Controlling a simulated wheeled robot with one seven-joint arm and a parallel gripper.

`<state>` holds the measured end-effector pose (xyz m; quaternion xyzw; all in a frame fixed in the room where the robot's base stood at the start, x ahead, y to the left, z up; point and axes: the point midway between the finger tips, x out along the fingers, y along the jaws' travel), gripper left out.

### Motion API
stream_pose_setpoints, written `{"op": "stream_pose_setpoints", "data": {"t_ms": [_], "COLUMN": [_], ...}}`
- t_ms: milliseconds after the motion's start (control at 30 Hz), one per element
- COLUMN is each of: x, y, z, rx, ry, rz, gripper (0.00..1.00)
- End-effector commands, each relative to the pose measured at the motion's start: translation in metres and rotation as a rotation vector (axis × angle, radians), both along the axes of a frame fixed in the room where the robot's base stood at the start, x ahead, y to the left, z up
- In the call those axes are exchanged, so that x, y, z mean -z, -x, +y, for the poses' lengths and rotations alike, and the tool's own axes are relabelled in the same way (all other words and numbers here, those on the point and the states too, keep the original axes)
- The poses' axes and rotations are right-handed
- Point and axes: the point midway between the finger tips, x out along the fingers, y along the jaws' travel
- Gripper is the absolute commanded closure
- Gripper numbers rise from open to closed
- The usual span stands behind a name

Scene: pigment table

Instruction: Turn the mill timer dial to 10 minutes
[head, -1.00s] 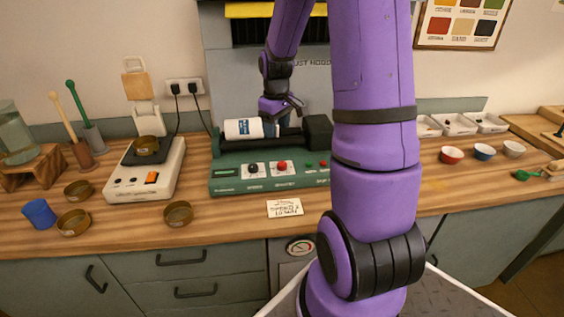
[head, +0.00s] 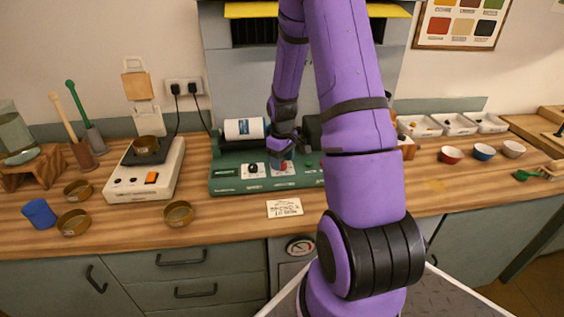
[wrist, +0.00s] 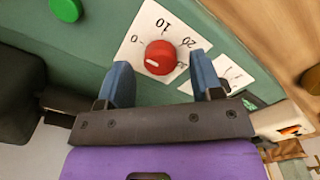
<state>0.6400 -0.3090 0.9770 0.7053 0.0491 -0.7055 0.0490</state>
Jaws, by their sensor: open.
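The mill (head: 228,186) is a green machine on the counter, with a white jar (head: 244,129) lying on top. Its timer dial is a red knob (wrist: 161,55) on a white plate (wrist: 140,48) marked 0, 10, 20 and a partly covered number. The knob's white mark lies on its lower left in the wrist view, on the 0 side, away from the 10. My gripper (wrist: 160,63) is open, with one blue finger on each side of the knob. Gaps show between fingers and knob. In the head view my gripper (head: 281,151) hangs over the dial, partly covering it.
A black knob (head: 253,168) on its own plate sits left of the timer dial. A green button (wrist: 65,9) lies on its other side. A paper card (head: 285,207) lies in front of the mill. A scale (head: 147,180) and brass dishes stand to the left, small bowls to the right.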

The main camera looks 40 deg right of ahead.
Motion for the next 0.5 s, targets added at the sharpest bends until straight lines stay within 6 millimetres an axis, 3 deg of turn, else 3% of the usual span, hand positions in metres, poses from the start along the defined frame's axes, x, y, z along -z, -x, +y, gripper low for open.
{"op": "stream_pose_setpoints", "data": {"t_ms": [433, 467, 500], "x": [0.011, 0.0109, 0.0109], "y": [0.0, 0.0, 0.0001], "z": [0.0003, 0.0003, 0.0003], "rx": [0.0, 0.0, 0.0], "ry": [0.0, 0.0, 0.0], "rz": [0.0, 0.0, 0.0], "gripper": [0.4, 0.42, 0.52]}}
